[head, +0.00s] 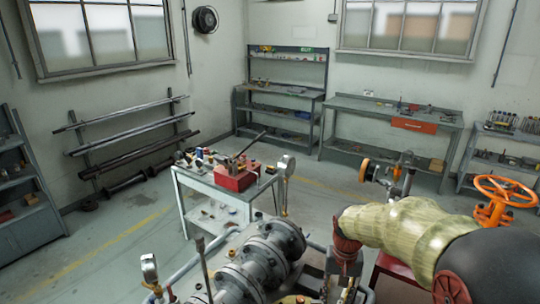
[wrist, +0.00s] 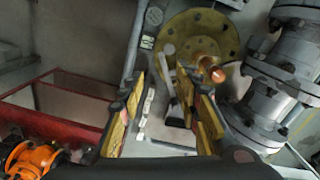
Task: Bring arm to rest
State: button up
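My gripper (wrist: 166,100) shows in the wrist view with its two yellow-padded fingers apart. It is open, and nothing is gripped between the pads. Beyond the fingers are a brass-coloured round flange (wrist: 205,38) and a grey bar. I cannot tell how far the fingertips are from them. In the head view my arm (head: 415,232), in a pale yellow-green sleeve, reaches in from the lower right over the pipework. Its far end points down beside the grey flanged pipe (head: 262,250). The fingers cannot be made out clearly there.
An orange handwheel (head: 505,190) stands at the right, close to my arm. A pressure gauge (head: 149,268) rises at the lower left. A grey cart (head: 205,190) with a red toolbox (head: 235,180) stands beyond the pipework. Floor at the left is clear.

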jog(key=s+r+n+t+b, duration=0.1)
jog(key=s+r+t+b, duration=0.1)
jog(key=s+r, duration=0.4)
jog(key=s+r+n+t+b, duration=0.1)
jog(key=s+r, duration=0.5)
jog(key=s, duration=1)
jog(key=t+b, duration=0.1)
jog(key=t, duration=0.1)
jog(key=shift+s+n+t, duration=0.35)
jog(key=shift+n+t, duration=0.05)
jog(key=shift+s, duration=0.1)
